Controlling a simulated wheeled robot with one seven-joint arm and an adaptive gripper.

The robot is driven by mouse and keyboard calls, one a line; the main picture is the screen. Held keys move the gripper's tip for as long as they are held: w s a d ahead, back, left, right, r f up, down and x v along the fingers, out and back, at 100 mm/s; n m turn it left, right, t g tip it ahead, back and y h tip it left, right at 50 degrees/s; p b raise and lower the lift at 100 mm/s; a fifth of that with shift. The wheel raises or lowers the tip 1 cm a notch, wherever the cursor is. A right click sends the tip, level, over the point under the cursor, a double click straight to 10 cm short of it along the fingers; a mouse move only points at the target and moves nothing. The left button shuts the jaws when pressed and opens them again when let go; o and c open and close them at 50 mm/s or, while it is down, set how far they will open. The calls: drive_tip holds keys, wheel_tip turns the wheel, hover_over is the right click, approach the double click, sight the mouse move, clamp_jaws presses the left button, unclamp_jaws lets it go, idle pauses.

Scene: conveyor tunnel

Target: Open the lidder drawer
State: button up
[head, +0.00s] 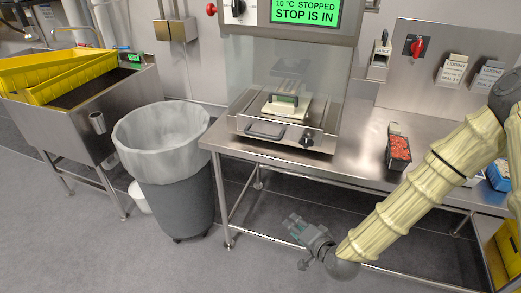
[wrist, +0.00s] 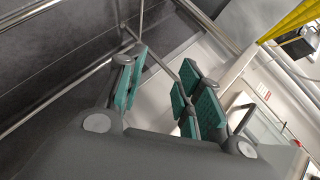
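The lidder (head: 290,60) is a steel machine with a clear guard on the bench, and its green display (head: 303,12) reads "10°C STOPPED, STOP IS IN". At its base is a low steel drawer (head: 283,136) with a dark bar handle (head: 264,132) on the front left and a black knob (head: 307,139) on the right. The drawer looks pushed in. A pale block with a black handle (head: 284,100) sits above it behind the guard. My gripper (head: 296,222) is low in front of the bench, below and apart from the drawer handle. Its teal-padded fingers (wrist: 160,88) are spread and empty.
The steel bench (head: 350,158) has an open frame and a front rail beneath. A lined grey bin (head: 175,180) stands left of it, near a sink (head: 85,120) with yellow crates (head: 58,78). A black tray of red food (head: 399,150) sits right of the lidder. Front floor is clear.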

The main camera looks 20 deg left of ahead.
drive_tip(key=w+a+r+m+t+y+b, duration=0.1)
drive_tip(key=w+a+r+t+y+b, duration=0.2)
drive_tip(key=w+a+r, duration=0.4)
drive_tip(key=m+t+y+b, duration=0.2)
approach(259, 135)
drive_tip(key=x, duration=1)
drive_tip(key=shift+w+f, duration=0.2)
drive_tip(key=shift+w, duration=0.15)
clamp_jaws()
